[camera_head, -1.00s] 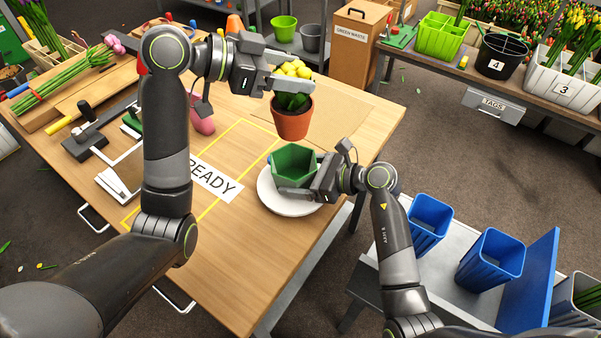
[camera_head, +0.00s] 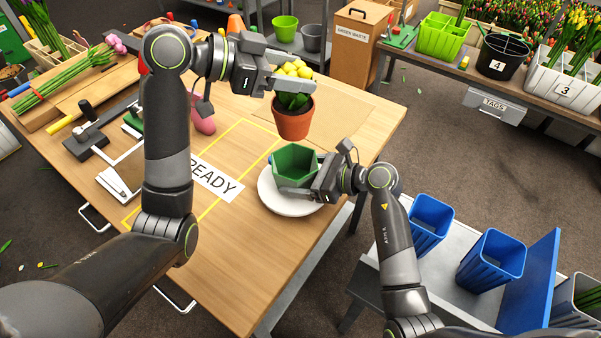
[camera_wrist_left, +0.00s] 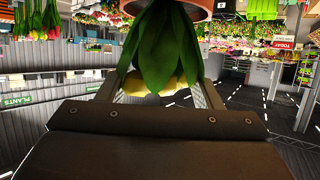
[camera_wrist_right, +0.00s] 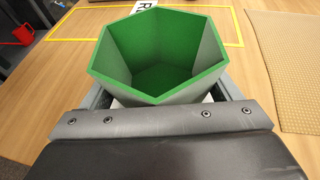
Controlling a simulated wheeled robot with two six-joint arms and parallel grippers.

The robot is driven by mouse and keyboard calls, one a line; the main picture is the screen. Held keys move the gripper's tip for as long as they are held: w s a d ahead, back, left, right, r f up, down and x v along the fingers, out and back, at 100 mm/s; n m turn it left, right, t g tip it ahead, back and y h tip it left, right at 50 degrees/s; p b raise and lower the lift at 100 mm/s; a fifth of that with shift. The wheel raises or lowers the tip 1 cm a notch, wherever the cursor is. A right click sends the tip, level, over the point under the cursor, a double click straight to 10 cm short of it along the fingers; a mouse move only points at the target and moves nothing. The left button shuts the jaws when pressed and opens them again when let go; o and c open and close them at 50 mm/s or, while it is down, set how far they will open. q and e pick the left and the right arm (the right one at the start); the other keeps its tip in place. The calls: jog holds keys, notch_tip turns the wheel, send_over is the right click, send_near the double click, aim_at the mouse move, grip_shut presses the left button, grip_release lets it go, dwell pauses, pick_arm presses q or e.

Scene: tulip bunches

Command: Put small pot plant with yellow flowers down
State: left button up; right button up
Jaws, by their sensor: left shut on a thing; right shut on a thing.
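In the left wrist view the green leaves (camera_wrist_left: 162,48) fill the space between the fingers, and the picture is upside down. My right gripper (camera_head: 312,178) is shut on a green hexagonal pot (camera_head: 292,160), which is over a white round plate (camera_head: 290,203). The right wrist view shows this pot (camera_wrist_right: 160,60) empty. Whether it touches the plate is unclear.
The wooden table (camera_head: 245,270) has a yellow-outlined area with a READY sign (camera_head: 217,181) left of the plate. A tan mat (camera_head: 345,115) lies behind the terracotta pot. Blue bins (camera_head: 490,262) stand on a lower bench at right.

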aim_at(291, 140)
pick_arm(q)
notch_tip(291, 140, down, 11)
jog(key=n+t, duration=0.2)
jog(key=shift+f+t+y, duration=0.2)
jog(key=shift+t+y, duration=0.1)
jog(key=shift+f, duration=2.15)
jog(key=shift+f, duration=0.15)
jog(key=o, duration=1.4)
jog(key=shift+s+a+r, duration=0.1)
jog(key=shift+a+r, duration=0.1)
jog(key=v, duration=1.1)
jog(key=shift+s+a+r, duration=0.15)
jog(key=shift+a+r, duration=0.05)
jog(key=shift+a, duration=0.05)
